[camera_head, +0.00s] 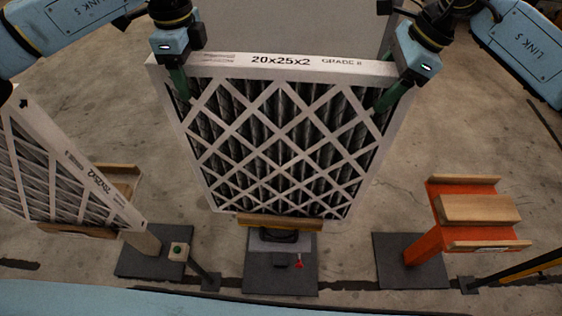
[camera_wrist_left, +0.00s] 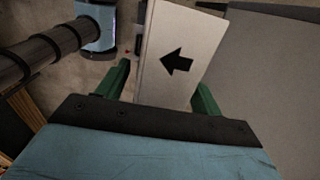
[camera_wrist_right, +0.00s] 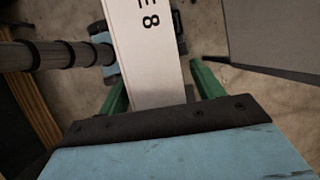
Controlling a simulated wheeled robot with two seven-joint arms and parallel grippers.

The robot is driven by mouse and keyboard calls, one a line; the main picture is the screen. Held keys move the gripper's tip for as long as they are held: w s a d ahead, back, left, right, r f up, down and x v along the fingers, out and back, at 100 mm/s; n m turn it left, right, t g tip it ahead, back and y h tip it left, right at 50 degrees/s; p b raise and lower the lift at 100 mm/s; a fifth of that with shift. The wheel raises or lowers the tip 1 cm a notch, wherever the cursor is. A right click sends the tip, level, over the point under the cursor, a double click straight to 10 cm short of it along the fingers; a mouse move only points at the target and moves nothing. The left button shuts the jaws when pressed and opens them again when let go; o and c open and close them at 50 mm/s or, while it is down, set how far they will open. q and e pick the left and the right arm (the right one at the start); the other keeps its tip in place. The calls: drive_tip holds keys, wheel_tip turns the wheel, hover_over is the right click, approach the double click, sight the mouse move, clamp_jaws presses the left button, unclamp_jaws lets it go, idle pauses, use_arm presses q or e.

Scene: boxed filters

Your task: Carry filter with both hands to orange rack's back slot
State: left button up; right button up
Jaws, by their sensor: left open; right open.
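The filter (camera_head: 282,66) marked 20x25x2 stands upright at centre in the head view, its lower edge at the wooden ledge (camera_head: 280,222) of a middle stand. My left gripper (camera_head: 180,86) is at its upper left edge, open. In the left wrist view the fingers stand either side of the filter's frame (camera_wrist_left: 180,45), with gaps visible. My right gripper (camera_head: 384,98) is open at the upper right edge; in the right wrist view its fingers straddle the frame (camera_wrist_right: 150,60). The orange rack (camera_head: 432,240) stands at right, its slots between wooden bars visibly empty.
Another filter (camera_head: 80,170) leans on a wooden-ledged stand (camera_head: 145,242) at left. A grey panel (camera_head: 290,25) is behind the central filter. Floor between the central filter and orange rack is clear.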

use_arm(q)
drive_tip(key=c, duration=1.3)
use_arm(e)
drive_tip(key=c, duration=1.3)
use_arm(q)
drive_tip(key=shift+r, duration=0.2)
use_arm(e)
drive_tip(key=shift+r, duration=0.25)
